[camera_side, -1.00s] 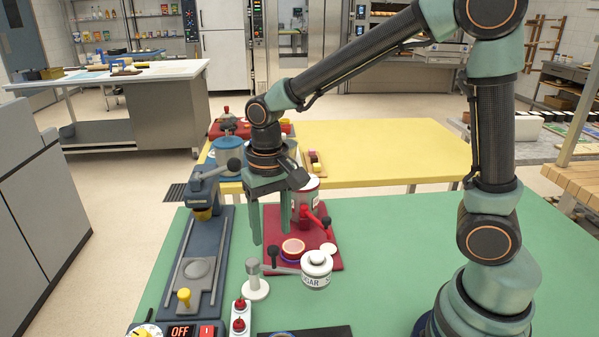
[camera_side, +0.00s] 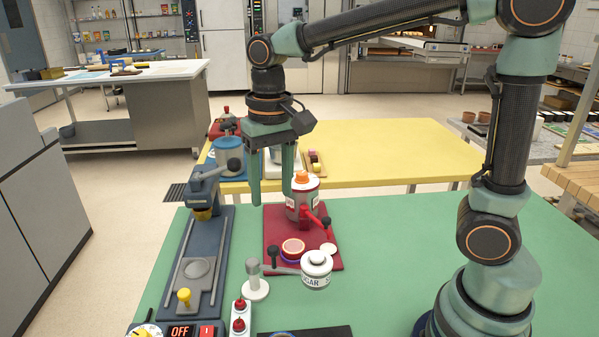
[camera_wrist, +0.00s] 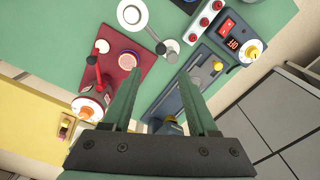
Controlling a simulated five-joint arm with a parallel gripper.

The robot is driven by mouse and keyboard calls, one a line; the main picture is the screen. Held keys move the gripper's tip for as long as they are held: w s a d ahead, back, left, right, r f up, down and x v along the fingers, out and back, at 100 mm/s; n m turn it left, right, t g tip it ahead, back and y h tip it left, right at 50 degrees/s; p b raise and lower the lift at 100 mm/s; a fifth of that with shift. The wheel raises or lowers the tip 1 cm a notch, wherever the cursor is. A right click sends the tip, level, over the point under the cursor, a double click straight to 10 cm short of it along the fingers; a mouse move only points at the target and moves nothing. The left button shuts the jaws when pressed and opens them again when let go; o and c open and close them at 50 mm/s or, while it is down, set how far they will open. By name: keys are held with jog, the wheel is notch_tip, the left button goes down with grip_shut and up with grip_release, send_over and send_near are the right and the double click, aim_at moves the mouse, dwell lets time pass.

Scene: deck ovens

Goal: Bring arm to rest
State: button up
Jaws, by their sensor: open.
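My gripper (camera_side: 272,190) hangs pointing down in the side view, with its two green fingers apart and nothing between them. It is above the table, just left of a red and grey machine with an orange top (camera_side: 302,178). In the wrist view my gripper (camera_wrist: 160,98) also shows its fingers spread and empty, with the green table (camera_wrist: 150,55) below. My fingers appear clear of everything under them.
A blue press (camera_side: 200,265) stands left of my gripper. A red board (camera_side: 325,262) bears the red and grey machine. A sugar jar (camera_side: 316,268) sits in front. A yellow table (camera_side: 400,150) lies behind. The green tabletop's right part is clear.

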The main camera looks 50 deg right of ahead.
jog(key=s+d+r+n+t, duration=0.1)
jog(key=s+d+n+t, duration=0.2)
jog(key=s+d+t, duration=0.2)
jog(key=shift+s+d, duration=0.9)
jog(key=shift+d, duration=0.5)
